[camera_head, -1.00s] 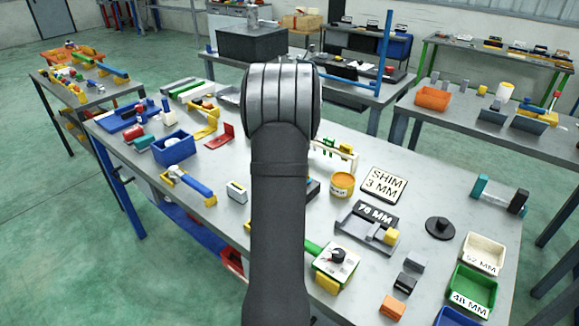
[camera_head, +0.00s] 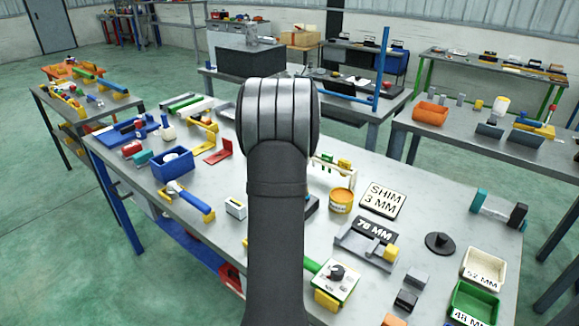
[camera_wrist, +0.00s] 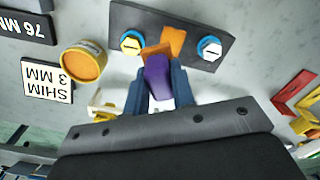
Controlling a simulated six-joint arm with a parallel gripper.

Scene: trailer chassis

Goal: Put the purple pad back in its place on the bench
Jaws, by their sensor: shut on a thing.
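The purple pad (camera_wrist: 157,80) is between the fingers of my gripper (camera_wrist: 158,88) in the wrist view. The fingers are shut on it. An orange piece (camera_wrist: 172,40) lies just beyond the pad and overlaps it in the picture; I cannot tell whether they touch.
A red bracket (camera_wrist: 294,92) is at the right. Grey bench surface is clear between them.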

